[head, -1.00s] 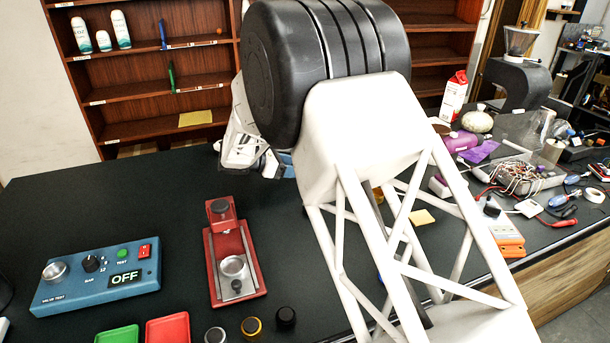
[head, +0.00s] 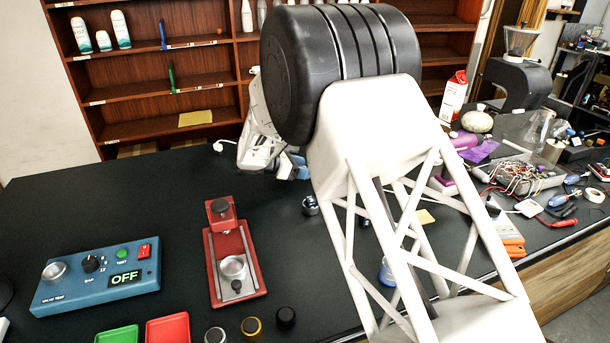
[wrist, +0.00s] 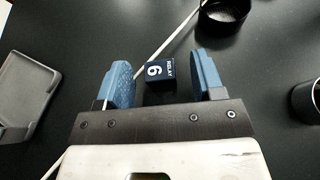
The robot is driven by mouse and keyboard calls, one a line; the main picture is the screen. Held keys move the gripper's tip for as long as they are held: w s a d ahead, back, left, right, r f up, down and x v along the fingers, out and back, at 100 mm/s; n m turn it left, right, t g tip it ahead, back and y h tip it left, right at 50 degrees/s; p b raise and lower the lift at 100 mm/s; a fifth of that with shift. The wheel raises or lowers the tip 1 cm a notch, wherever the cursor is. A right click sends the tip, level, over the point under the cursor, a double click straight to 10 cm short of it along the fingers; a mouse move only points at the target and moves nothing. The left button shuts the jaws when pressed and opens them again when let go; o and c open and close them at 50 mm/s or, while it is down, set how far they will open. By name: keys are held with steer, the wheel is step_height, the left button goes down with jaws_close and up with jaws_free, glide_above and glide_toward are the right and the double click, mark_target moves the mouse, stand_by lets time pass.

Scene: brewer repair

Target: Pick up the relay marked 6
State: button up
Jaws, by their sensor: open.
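The relay marked 6 (wrist: 159,76) is a small dark block with a white 6 and the word RELAY on its face. In the wrist view it lies between the two blue fingers of my gripper (wrist: 161,66), closer to the left finger. My gripper is open, with a gap visible between the relay and the right finger. I cannot tell whether the left finger touches it. In the head view my gripper (head: 296,168) is over the back of the dark table, partly behind my arm. The relay cannot be made out there.
In the wrist view a thin white cable (wrist: 180,30) runs behind the relay. A black round cup (wrist: 223,14) is beyond, a grey tray (wrist: 24,95) at left. In the head view a red press (head: 234,262) and blue valve tester (head: 98,275) stand left; clutter covers the right.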

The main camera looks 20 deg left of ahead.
steer(key=shift+x, duration=1.55)
steer(key=shift+c, duration=0.3)
steer(key=c, duration=0.9)
steer(key=shift+r, duration=0.15)
steer(key=shift+c, duration=0.2)
step_height(320, 180, up, 10)
